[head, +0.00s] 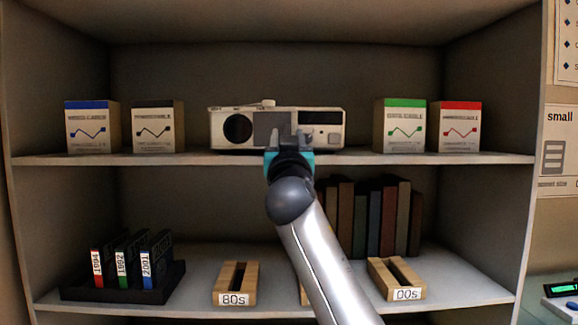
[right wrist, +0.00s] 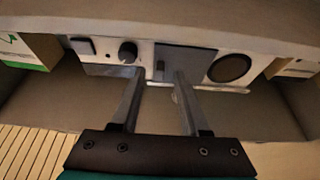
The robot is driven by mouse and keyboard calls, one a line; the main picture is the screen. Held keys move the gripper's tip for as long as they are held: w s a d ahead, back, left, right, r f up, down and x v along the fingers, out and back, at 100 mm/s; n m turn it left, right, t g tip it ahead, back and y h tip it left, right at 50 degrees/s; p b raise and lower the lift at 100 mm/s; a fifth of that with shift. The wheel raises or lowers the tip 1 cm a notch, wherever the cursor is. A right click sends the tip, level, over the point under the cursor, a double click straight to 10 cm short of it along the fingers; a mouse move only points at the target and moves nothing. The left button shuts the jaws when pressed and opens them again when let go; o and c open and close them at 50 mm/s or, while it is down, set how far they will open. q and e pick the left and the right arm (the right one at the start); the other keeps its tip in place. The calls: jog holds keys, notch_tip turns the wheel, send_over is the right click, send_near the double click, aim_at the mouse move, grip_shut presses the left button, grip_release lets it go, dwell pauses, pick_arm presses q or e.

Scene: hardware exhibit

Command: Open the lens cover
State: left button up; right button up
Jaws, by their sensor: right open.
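A cream projector (head: 222,143) stands on the upper shelf. A dark round disc, apparently the lens (head: 238,129), is on the left of its front. Beside it is a flat grey panel (head: 266,127), apparently the lens cover; the disc looks uncovered. My right gripper (head: 291,136) is in front of the projector, right of the panel, hiding part of its front. In the right wrist view the picture is inverted: the gripper (right wrist: 159,75) is open, its fingers spread near the grey panel (right wrist: 186,60), with the lens (right wrist: 230,67) to the right. Contact cannot be told.
Blue and black boxes (head: 92,127) stand left of the projector, green and red boxes (head: 405,127) right. The lower shelf holds a black rack (head: 75,293) with labelled cases, books (head: 388,215) and wooden holders (head: 235,283). Free shelf room lies on both sides of the projector.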

jog(key=b+v, duration=0.4)
jog(key=v, duration=1)
jog(key=shift+b, duration=0.4)
jog(key=shift+w, duration=0.1)
